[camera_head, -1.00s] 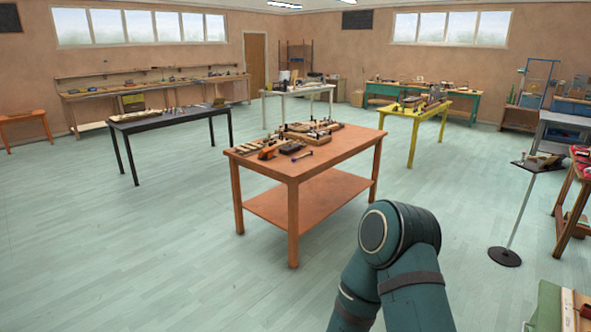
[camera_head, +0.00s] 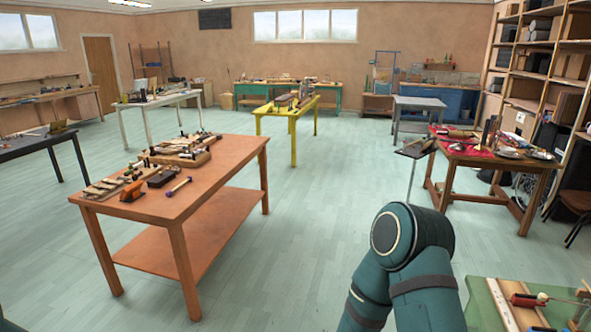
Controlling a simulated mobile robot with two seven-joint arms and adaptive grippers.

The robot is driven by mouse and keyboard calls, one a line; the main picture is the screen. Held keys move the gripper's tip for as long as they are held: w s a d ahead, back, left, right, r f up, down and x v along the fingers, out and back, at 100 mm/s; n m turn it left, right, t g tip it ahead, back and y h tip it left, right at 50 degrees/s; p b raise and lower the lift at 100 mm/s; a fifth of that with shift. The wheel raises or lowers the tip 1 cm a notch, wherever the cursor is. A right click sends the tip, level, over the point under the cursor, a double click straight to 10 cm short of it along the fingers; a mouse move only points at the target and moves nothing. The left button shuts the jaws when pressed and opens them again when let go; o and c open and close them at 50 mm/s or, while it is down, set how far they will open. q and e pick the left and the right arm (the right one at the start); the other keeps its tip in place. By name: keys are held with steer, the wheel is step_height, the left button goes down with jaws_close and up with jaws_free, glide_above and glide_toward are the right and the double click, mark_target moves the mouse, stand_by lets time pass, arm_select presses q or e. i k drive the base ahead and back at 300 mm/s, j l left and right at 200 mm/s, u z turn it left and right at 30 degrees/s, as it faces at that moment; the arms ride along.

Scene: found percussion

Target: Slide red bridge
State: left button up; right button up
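I cannot make out with certainty which thing is the red bridge. A small orange-red block (camera_head: 133,191) stands near the front left edge of the orange table (camera_head: 225,165), beside wooden bars (camera_head: 104,186) and a purple-handled stick (camera_head: 179,187). Another red piece (camera_head: 525,300) lies on a wooden board on the green bench at the bottom right. Neither gripper is in view.
A yellow table (camera_head: 288,109), a black table (camera_head: 40,142) and a white table (camera_head: 155,100) stand farther back. A table with a red cloth (camera_head: 463,148) is at the right, near a slim stand (camera_head: 413,175). The green bench (camera_head: 480,300) is close at right. Floor between is open.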

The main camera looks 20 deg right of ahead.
mark_target(525, 301)
steer(key=i+z, duration=0.45)
steer(key=i, duration=0.15)
steer(key=i+j+z, duration=0.15)
steer(key=i+z, duration=0.3)
steer(key=i, duration=0.15)
steer(key=i+z, duration=0.25)
steer(key=z, duration=0.15)
steer(key=i+j+z, duration=0.1)
steer(key=i+z, duration=0.15)
steer(key=z, duration=0.15)
steer(key=i+j+z, duration=0.2)
steer(key=z, duration=0.2)
steer(key=i+j+z, duration=0.2)
steer(key=i+z, duration=0.25)
steer(key=i+j+z, duration=0.4)
steer(key=i, duration=0.15)
steer(key=i+z, duration=0.1)
steer(key=i, duration=0.15)
